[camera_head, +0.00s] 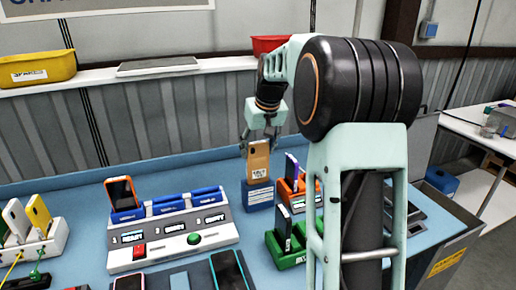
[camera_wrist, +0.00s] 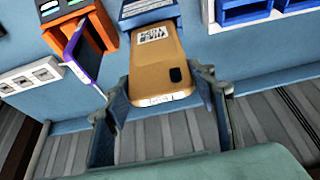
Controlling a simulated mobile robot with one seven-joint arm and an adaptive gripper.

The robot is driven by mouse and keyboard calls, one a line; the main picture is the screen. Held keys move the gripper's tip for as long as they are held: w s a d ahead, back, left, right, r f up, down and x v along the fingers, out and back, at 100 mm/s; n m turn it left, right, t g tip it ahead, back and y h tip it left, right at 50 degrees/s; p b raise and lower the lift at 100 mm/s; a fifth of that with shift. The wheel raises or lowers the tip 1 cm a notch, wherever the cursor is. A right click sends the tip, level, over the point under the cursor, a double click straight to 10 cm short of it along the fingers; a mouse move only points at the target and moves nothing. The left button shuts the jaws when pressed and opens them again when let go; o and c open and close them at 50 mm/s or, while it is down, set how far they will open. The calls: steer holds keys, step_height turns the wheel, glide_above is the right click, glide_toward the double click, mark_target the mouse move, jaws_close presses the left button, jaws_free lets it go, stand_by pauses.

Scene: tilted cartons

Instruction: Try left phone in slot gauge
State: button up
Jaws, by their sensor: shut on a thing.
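A tan phone (camera_head: 258,158) with a white label stands nearly upright at the blue slot gauge (camera_head: 259,197). My gripper (camera_head: 260,138) is shut on the phone's upper part from above. In the wrist view the phone (camera_wrist: 155,72) lies between the fingers of my gripper (camera_wrist: 163,98). Its labelled end meets the edge of the blue gauge (camera_wrist: 140,8). How deep that end sits in the slot is hidden.
An orange holder (camera_head: 297,200) with a purple phone and a green holder (camera_head: 287,256) with a dark phone stand close right of the gauge. A grey console (camera_head: 160,250) with blue slots, one holding an orange phone, stands left. A white rack (camera_head: 50,243) of phones is far left.

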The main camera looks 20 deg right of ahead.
steer(key=shift+f+b, duration=0.4)
steer(key=shift+f, duration=0.45)
stand_by(6.7)
